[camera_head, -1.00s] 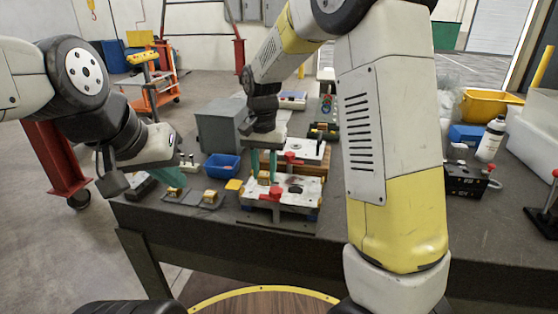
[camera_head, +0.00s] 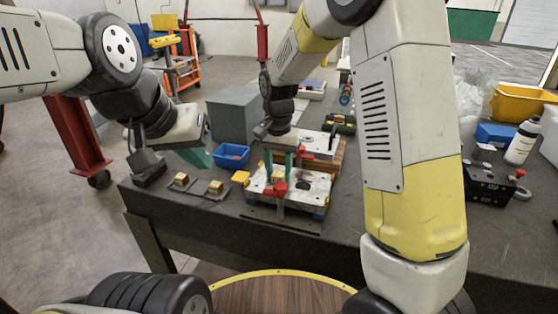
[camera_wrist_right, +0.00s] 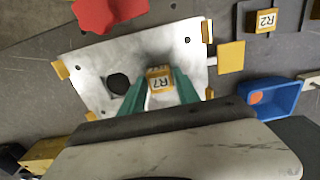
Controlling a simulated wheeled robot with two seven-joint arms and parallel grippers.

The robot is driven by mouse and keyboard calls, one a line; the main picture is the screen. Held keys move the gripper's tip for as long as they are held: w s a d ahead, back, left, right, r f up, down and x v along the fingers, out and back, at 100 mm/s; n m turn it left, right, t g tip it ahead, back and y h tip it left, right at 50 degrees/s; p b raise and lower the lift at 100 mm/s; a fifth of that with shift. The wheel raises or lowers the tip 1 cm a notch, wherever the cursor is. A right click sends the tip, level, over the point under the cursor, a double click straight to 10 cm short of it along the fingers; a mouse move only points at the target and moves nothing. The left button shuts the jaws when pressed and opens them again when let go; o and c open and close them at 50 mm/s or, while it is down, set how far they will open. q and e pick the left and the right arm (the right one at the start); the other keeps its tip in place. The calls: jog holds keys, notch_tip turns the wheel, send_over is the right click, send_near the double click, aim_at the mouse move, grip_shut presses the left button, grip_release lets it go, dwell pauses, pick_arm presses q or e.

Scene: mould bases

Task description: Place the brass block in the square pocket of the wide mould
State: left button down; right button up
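The wide mould (camera_head: 312,188) is a pale metal plate with yellow corner pieces at the front of the bench. It also shows in the right wrist view (camera_wrist_right: 95,62), with a dark round hole left of the block. A brass block (camera_wrist_right: 160,78) with a label on top stands upright at the mould's pocket. How deep it sits is hard to tell. My right gripper (camera_head: 279,163) has its green fingers on either side of this block, apparently with small gaps. My left gripper (camera_head: 198,157) hangs left of the blue bin; its finger gap is hidden.
Two brass blocks (camera_head: 181,179) (camera_head: 215,187) sit on dark plates left of the mould. A yellow piece (camera_head: 240,177) lies beside it. A red knob (camera_head: 280,188) stands at its front. A blue bin (camera_head: 231,156), a grey box (camera_head: 234,113) and another mould (camera_head: 320,143) are behind.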

aim_at(279, 174)
jog(key=shift+o, duration=0.9)
notch_tip(279, 174, up, 12)
jog(key=s+d+r+n+t+y, duration=0.1)
jog(key=s+d+r+n+t, duration=0.1)
jog(key=s+d, duration=0.5)
jog(key=s+d+r+n+t+y, duration=0.1)
jog(key=s+d+r+n+t, duration=0.1)
jog(key=s+d, duration=0.5)
jog(key=shift+s+r+t, duration=0.45)
jog(key=shift+s+t, duration=0.65)
jog(key=shift+s, duration=1.7)
jog(key=shift+d, duration=0.1)
